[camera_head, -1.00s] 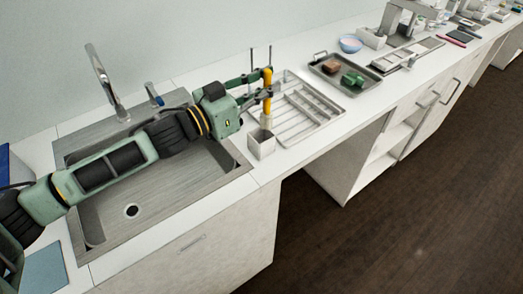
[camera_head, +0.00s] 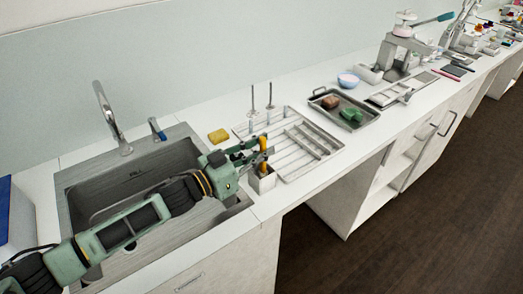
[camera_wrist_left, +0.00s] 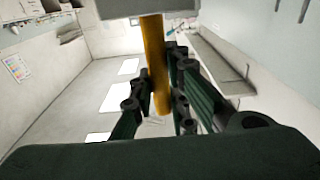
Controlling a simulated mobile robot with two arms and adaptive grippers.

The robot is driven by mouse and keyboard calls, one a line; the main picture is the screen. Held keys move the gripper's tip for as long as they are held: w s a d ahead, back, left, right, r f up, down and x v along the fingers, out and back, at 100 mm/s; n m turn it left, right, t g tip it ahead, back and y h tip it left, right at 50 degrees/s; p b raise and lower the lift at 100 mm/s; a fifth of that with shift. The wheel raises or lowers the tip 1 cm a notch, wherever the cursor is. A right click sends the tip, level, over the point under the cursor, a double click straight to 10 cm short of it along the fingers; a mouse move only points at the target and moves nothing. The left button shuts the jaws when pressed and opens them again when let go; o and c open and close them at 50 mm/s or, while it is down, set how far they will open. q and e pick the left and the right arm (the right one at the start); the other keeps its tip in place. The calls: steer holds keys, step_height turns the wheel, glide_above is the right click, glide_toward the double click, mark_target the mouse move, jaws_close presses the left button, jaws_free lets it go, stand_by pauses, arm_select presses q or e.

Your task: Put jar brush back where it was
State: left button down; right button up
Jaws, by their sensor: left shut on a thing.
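The jar brush (camera_head: 263,143) has a yellow-orange handle and stands about upright over a small light-grey square holder (camera_head: 262,183). Its lower part is hidden inside the holder. My left gripper (camera_head: 265,153) is shut on the handle, just above the holder's rim. In the left wrist view, the orange handle (camera_wrist_left: 155,65) runs between the fingers, and the holder (camera_wrist_left: 140,8) shows at the top edge, the view being upside down. My right gripper is not in view.
The holder stands between the sink (camera_head: 150,185) and a drying rack (camera_head: 290,168) with upright posts. A yellow sponge (camera_head: 218,135) lies behind. A grey tray (camera_head: 366,116) holds a brown block (camera_head: 330,102) and a green block (camera_head: 352,115). The counter's front edge is close.

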arm_select(q)
steer(key=shift+f, duration=0.15)
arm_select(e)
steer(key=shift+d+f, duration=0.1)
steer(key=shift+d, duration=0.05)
arm_select(q)
steer(key=c, duration=1.7)
jaws_free()
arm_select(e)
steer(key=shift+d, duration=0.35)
arm_select(q)
steer(key=shift+a, duration=0.1)
steer(key=shift+b+v, duration=1.25)
steer(key=shift+v, duration=4.7)
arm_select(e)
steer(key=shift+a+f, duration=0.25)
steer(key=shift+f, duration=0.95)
arm_select(q)
steer(key=shift+s, duration=0.1)
